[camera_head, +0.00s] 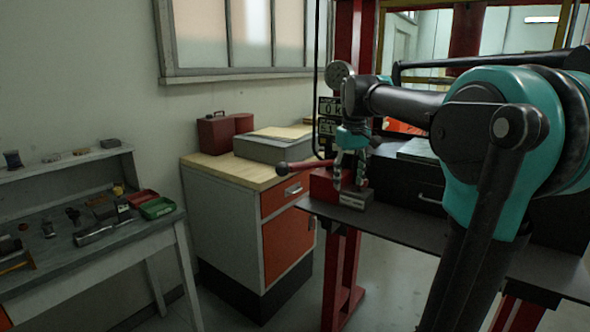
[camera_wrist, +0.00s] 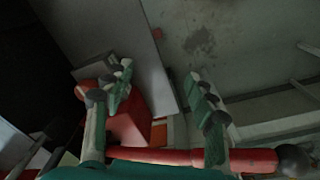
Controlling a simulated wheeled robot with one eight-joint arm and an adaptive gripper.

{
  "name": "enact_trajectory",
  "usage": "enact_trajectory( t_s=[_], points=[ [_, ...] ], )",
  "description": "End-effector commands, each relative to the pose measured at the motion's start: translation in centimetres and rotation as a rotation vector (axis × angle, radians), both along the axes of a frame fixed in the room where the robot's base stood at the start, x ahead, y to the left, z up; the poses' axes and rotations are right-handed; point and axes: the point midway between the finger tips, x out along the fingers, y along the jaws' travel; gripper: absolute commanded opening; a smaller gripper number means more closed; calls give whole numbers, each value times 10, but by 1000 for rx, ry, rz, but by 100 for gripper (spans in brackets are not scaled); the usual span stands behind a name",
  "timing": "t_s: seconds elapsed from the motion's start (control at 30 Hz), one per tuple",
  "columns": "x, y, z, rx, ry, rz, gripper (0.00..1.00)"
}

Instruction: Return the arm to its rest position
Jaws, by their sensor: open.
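My gripper (camera_head: 349,178) hangs down at the dark bench, its fingers open, over or beside a red block-like fixture (camera_head: 325,188). A red lever (camera_head: 303,165) with a round knob sticks out to the left of it. In the wrist view my gripper (camera_wrist: 163,88) has its two green-and-grey fingers spread apart. The red lever (camera_wrist: 255,160) crosses low in that view, by the finger bases, with a dark knob at its right end. Whether it touches the fingers I cannot tell. The red fixture (camera_wrist: 130,122) shows between and below the fingers. My arm reaches in from the right, bent.
The dark bench (camera_head: 400,232) has red legs and a dark case (camera_head: 405,182) behind the gripper. A wood-topped cabinet (camera_head: 222,168) stands left of it. A grey workbench (camera_head: 155,226) with small parts is at far left. A red upright post (camera_head: 353,40) rises behind my wrist.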

Motion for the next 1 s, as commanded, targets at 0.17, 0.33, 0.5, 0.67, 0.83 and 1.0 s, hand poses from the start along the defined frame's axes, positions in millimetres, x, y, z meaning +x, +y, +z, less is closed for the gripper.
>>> enact_trajectory(
  t_s=[0.17,0.33,0.5,0.67,0.83,1.0],
  points=[
    [-17,-6,-47,7,-41,-55,56],
    [-48,-14,-112,20,-101,-133,56],
    [-90,-22,-177,37,-163,-217,56],
    [-137,-28,-234,56,-220,-292,56],
    [-181,-32,-278,73,-267,-354,56],
    [-205,-34,-298,82,-291,-386,56]
  ],
)
